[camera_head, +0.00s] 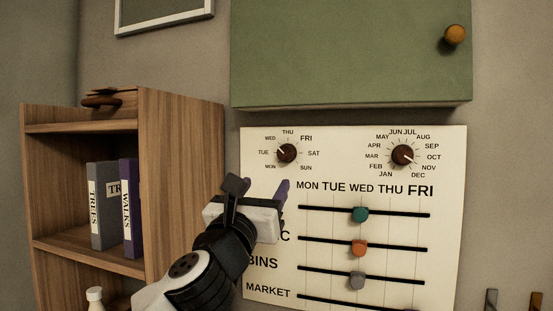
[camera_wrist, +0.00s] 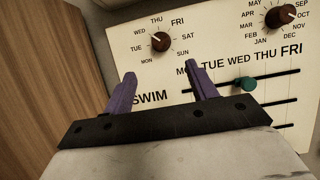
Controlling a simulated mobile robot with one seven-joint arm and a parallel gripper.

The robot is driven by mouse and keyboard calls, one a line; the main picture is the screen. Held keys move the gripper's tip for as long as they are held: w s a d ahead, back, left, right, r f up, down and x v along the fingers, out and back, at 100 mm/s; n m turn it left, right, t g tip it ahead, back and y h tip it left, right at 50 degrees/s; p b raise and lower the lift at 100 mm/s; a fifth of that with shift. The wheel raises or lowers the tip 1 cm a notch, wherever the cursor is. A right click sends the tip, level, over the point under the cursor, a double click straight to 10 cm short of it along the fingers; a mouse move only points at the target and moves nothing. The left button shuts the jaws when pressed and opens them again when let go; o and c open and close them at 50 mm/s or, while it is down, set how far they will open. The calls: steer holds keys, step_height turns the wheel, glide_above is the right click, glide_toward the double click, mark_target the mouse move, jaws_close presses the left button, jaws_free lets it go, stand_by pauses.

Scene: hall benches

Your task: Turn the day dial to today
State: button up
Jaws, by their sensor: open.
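The day dial (camera_head: 287,153) is a round dark brown knob at the upper left of a white wall board (camera_head: 455,220), ringed by day names. It also shows in the wrist view (camera_wrist: 160,42). Its pale pointer mark leans up and left, toward WED. My gripper (camera_head: 258,188) is below and left of the dial in the head view, open and empty. In the wrist view its two purple fingers (camera_wrist: 161,72) point up toward the board, with the dial beyond the gap between them. They appear apart from the dial.
A month dial (camera_head: 402,155) is at the board's upper right. Sliders with teal (camera_head: 360,214), orange (camera_head: 359,248) and grey (camera_head: 357,281) knobs run below. A green cabinet (camera_head: 350,60) overhangs the board. A wooden shelf (camera_head: 180,180) with books stands close at left.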

mark_target(284, 156)
steer(key=p+x, duration=0.4)
steer(key=x, duration=0.7)
steer(key=shift+d+r, duration=0.1)
steer(key=shift+r, duration=0.15)
steer(key=shift+w+d+r+p, duration=0.2)
steer(key=shift+w+p, duration=0.1)
steer(key=shift+w, duration=0.35)
steer(key=shift+c, duration=0.3)
steer(key=c, duration=0.9)
steer(key=shift+f, duration=0.1)
